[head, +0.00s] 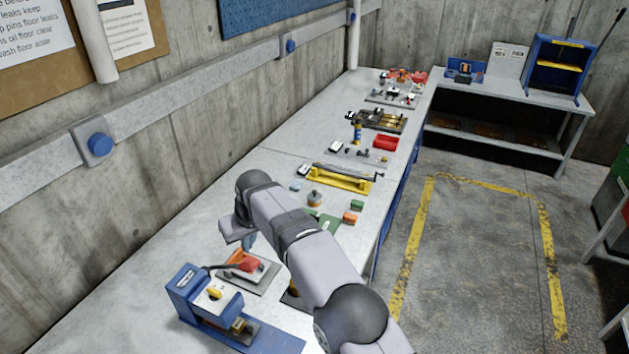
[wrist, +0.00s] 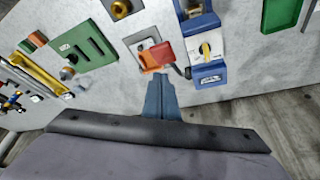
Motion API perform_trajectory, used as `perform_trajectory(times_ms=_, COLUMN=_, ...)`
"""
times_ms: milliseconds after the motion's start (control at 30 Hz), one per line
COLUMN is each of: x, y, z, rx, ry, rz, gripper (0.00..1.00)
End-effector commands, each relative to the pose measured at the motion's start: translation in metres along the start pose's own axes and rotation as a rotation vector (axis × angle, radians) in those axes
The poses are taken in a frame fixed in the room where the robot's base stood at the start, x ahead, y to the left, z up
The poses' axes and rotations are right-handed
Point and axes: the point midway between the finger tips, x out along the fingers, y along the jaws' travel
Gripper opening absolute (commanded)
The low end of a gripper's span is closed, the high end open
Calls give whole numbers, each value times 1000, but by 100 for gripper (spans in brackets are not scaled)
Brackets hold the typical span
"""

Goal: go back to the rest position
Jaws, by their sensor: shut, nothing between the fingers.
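My gripper (wrist: 158,80) is shut and empty, its blue-grey fingers together in the wrist view. In the head view my gripper (head: 249,243) is partly hidden by my arm and hangs over the near part of the bench. It is close to a red block-like part (wrist: 162,52) on a small light plate. The same red part (head: 251,264) shows just below the fingers in the head view. I cannot tell whether the fingertips touch it.
A blue machine with a yellow knob (head: 212,298) stands beside my gripper on the bench (head: 185,237). Farther along are a green plate (head: 325,221), a yellow frame (head: 340,178) and several small fixtures. A concrete wall (head: 190,130) runs along the left; open floor (head: 480,235) lies right.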

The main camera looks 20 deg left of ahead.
Motion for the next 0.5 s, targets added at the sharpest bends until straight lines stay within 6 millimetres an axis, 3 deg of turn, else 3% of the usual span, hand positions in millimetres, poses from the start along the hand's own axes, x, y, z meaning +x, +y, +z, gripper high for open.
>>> perform_trajectory(times_ms=167, x=-3, y=24, z=11, rx=37, ry=-13, rz=15, gripper=0)
perform_trajectory(times_ms=267, x=-8, y=53, z=27, rx=85, ry=-32, rz=32, gripper=0)
perform_trajectory(times_ms=367, x=-15, y=92, z=53, rx=152, ry=-58, rz=56, gripper=0)
perform_trajectory(times_ms=500, x=-31, y=146, z=107, rx=265, ry=-100, rz=92, gripper=0)
